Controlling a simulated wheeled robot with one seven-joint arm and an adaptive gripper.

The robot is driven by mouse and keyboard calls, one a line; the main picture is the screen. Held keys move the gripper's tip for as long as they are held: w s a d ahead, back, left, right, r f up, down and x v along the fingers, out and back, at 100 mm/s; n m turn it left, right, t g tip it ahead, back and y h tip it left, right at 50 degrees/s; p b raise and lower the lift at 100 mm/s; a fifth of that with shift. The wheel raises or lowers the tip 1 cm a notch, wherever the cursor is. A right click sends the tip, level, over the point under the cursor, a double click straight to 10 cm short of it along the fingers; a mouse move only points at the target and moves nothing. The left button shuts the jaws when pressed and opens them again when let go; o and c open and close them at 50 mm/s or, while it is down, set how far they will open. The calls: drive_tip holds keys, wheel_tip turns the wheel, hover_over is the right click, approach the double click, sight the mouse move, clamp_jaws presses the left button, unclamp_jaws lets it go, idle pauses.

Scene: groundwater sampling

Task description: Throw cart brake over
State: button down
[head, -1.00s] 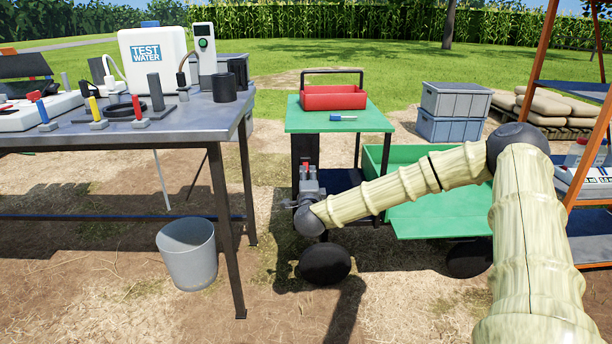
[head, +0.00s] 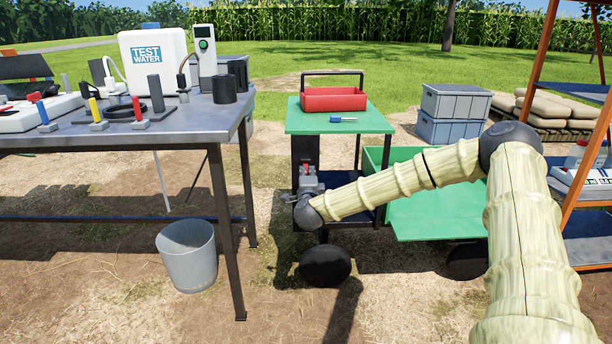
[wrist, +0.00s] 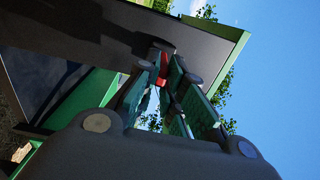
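The cart brake is a small red lever (head: 307,168) on the dark left upright of the green cart (head: 340,120). My gripper (head: 309,180) is just below and in front of it, pointing up at it. In the wrist view my gripper's two green-padded fingers (wrist: 172,72) stand apart, with the red lever (wrist: 163,66) showing between their tips. I cannot tell if either finger touches it. The lever's base is hidden by the gripper in the head view.
The cart top carries a red tray (head: 334,100) and a blue-handled tool (head: 342,119). The grey table (head: 170,128) with test gear stands to the left, a grey bucket (head: 187,255) below it. An orange-framed shelf (head: 572,160) is at the right.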

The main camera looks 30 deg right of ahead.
drive_tip(key=shift+w+d+f+t+h+b, duration=0.25)
drive_tip(key=shift+f+b, duration=0.4)
drive_tip(key=shift+b, duration=0.75)
drive_tip(key=shift+a+f+t+h+b, duration=0.1)
drive_tip(key=shift+f+t+b, duration=0.4)
drive_tip(key=shift+b, duration=0.85)
drive_tip(key=c, duration=2.2)
unclamp_jaws()
drive_tip(key=shift+w+d+f+h+b, duration=0.15)
drive_tip(key=shift+f+b, duration=0.15)
drive_tip(key=shift+b, duration=0.25)
drive_tip(key=shift+a+f+h+b, duration=0.1)
drive_tip(key=shift+f+b, duration=0.15)
drive_tip(key=shift+b, duration=0.25)
drive_tip(key=shift+t, duration=0.25)
drive_tip(key=shift+o, duration=0.2)
drive_tip(key=shift+w+d+f+b, duration=0.15)
drive_tip(key=shift+f+b, duration=0.25)
drive_tip(key=shift+b, duration=0.4)
drive_tip(key=shift+o, duration=0.5)
drive_tip(key=w+f+t+b, duration=0.1)
drive_tip(key=b, duration=0.2)
drive_tip(key=shift+d+f+h+b, duration=0.1)
drive_tip(key=shift+d+h+b, duration=0.3)
drive_tip(key=shift+w+d+t+b, duration=0.1)
drive_tip(key=shift+t+b, duration=0.2)
drive_tip(key=shift+b, duration=0.1)
drive_tip(key=shift+r, duration=0.2)
